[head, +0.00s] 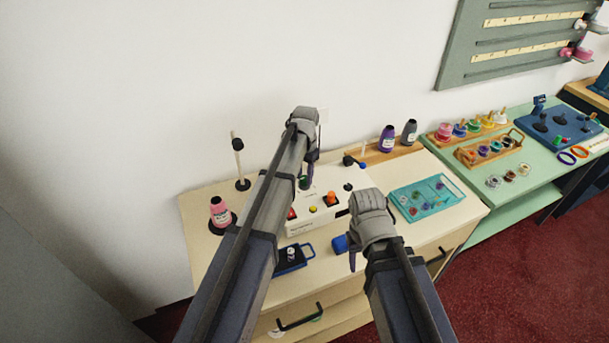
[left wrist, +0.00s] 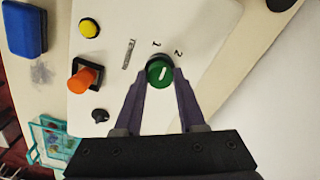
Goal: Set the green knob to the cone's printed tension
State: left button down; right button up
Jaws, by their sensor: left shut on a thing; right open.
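The green knob (left wrist: 160,72) sits on the white machine's panel (left wrist: 110,58), its white line slanted. Printed marks "1" and "2" stand beside it, and my fingers cover part of its surroundings. My left gripper (left wrist: 160,84) is shut on the knob. In the head view the knob (head: 304,183) is partly hidden by my left gripper (head: 311,172). A pink cone (head: 220,211) with a white label stands at the left of the counter; its print is too small to read. My right gripper (head: 352,260) is open and empty, over the counter's front.
The panel also bears an orange knob (left wrist: 83,76) and a yellow button (left wrist: 89,27). A blue block (head: 340,243) lies by my right gripper. A dark blue tray (head: 306,254) is at the front, a teal tray (head: 450,181) at right. Purple (head: 387,139) and grey (head: 409,133) cones stand behind.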

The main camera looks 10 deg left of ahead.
aim_at(305, 178)
pick_arm(q)
jog(key=n, duration=0.5)
jog(key=shift+n, duration=0.3)
dwell(0.4)
jog(key=c, duration=0.5)
grip_release()
notch_tip(305, 178, up, 8)
jog(key=p, duration=0.8)
jog(key=shift+d, duration=0.1)
jog(key=shift+f, duration=0.1)
